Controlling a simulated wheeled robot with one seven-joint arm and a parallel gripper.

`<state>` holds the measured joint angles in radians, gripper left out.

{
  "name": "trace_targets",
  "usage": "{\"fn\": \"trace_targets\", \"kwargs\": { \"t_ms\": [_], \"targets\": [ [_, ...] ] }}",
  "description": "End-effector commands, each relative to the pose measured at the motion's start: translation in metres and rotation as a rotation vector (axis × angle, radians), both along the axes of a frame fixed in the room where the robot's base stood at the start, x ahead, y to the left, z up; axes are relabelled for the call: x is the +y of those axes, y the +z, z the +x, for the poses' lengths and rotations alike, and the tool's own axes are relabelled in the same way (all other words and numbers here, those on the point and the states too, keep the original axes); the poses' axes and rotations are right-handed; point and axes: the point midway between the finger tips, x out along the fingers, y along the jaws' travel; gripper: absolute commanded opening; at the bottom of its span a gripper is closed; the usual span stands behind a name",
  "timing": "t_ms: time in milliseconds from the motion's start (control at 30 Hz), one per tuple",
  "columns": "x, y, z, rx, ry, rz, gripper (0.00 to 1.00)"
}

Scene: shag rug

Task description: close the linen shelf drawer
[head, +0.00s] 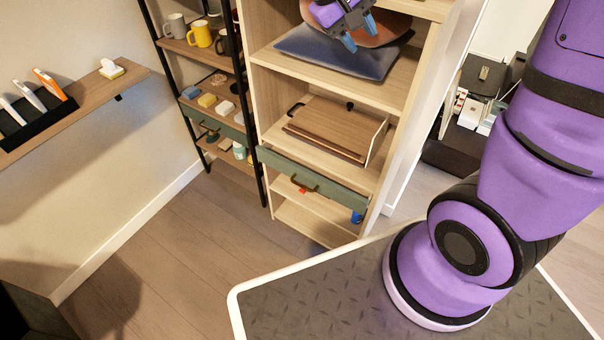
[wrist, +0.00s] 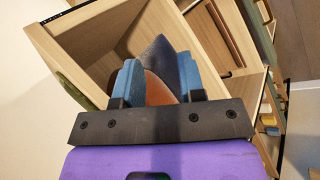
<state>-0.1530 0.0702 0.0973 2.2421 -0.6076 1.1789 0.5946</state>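The linen shelf (head: 262,95) is a tall light-wood unit in the middle of the head view. Its drawer has a grey-green front (head: 340,194) with a brass handle (head: 305,184), low in the unit. The front looks roughly in line with the shelf edge; I cannot tell how large any gap is. My gripper (head: 359,34) is high above the drawer, in front of the upper shelf, apart from the handle. Its blue fingers stand apart with nothing held in the wrist view (wrist: 159,75).
A blue-grey cushion (head: 330,55) and a brown one (head: 385,30) lie behind my gripper. A brown wooden piece (head: 335,128) lies on the shelf above the drawer. A black-framed rack (head: 245,110) with mugs stands left. The floor (head: 170,245) before the unit is clear.

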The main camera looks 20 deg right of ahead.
Motion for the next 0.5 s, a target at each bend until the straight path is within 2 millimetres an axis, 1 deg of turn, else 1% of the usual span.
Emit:
{"fn": "trace_targets", "kwargs": {
  "t_ms": [33, 200, 367, 500],
  "targets": [
    [0.004, -0.013, 0.012, 0.023, 0.008, -0.038, 0.37],
    [0.014, -0.05, 0.045, 0.06, 0.03, -0.168, 0.37],
    [0.026, -0.091, 0.074, 0.078, 0.067, -0.287, 0.37],
    [0.039, -0.131, 0.096, 0.078, 0.11, -0.384, 0.37]
  ]
}}
